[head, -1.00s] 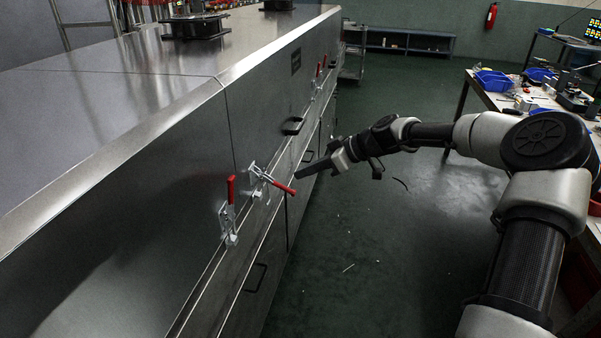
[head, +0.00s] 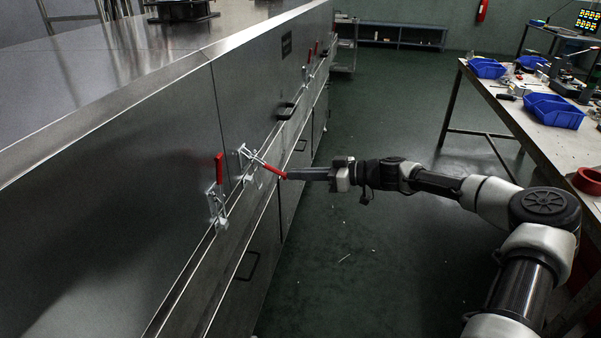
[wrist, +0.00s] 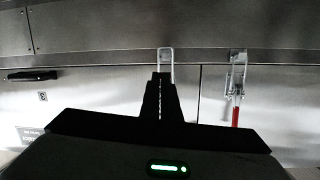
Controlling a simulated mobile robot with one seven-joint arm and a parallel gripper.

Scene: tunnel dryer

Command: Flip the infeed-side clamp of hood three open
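Two toggle clamps with red handles sit on the dryer's side, on either side of a panel seam. The nearer clamp (head: 218,190) has its handle upright; it also shows in the wrist view (wrist: 236,92). The farther clamp (head: 246,156) has its handle (head: 268,167) sticking outward and slightly down. My gripper (head: 291,174) points at the dryer with its tips at the end of this handle; I cannot tell whether they touch. In the wrist view my gripper's fingers (wrist: 160,80) are together and partly cover this clamp's bracket (wrist: 165,54).
A black pull handle (head: 288,110) and more red-handled clamps (head: 310,54) lie farther along the dryer (head: 120,130). A workbench (head: 545,135) with blue bins (head: 553,111) stands at right. The green floor (head: 370,270) between is clear apart from small scraps.

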